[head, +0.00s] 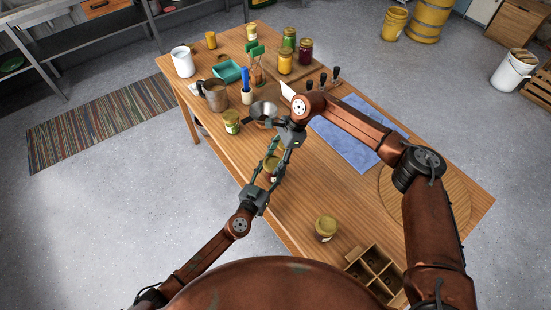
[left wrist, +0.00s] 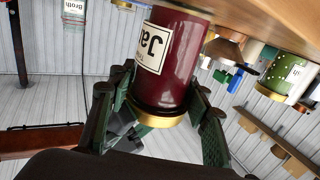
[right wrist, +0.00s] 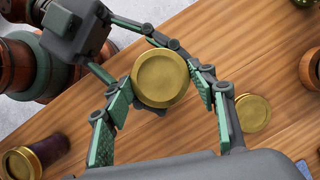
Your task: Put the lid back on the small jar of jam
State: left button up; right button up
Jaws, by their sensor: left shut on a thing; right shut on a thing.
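The small jar of jam (left wrist: 168,55), dark red with a white label, is between the fingers of my left gripper (left wrist: 158,108), which is shut on it. In the head view the jar (head: 271,172) is near the table's left edge, partly hidden by both grippers. A gold lid (right wrist: 163,79) is at the jar's mouth. My right gripper (right wrist: 165,92) comes from the other side, with its fingers shut on the lid's rim. In the left wrist view the gold rim meets the jar's end; I cannot tell whether it is fully seated.
A pale jar (head: 326,228) stands near a divided wooden box (head: 374,270). A jar (head: 232,122), a metal bowl (head: 263,109) and a blue cloth (head: 358,133) lie beyond my grippers.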

pick_arm(q)
jog(key=shift+s+d+r, duration=0.1)
jog(key=shift+r, duration=0.05)
pick_arm(e)
jog(key=shift+s+d+f, duration=0.15)
jog(key=shift+f, duration=0.5)
jog(key=o, duration=0.7)
jog(key=shift+c, duration=0.2)
jog(key=shift+r, duration=0.1)
jog(key=shift+r, duration=0.15)
jog(key=v, duration=0.4)
jog(key=shift+r, duration=0.1)
jog(key=shift+c, duration=0.4)
jog(key=c, duration=1.2)
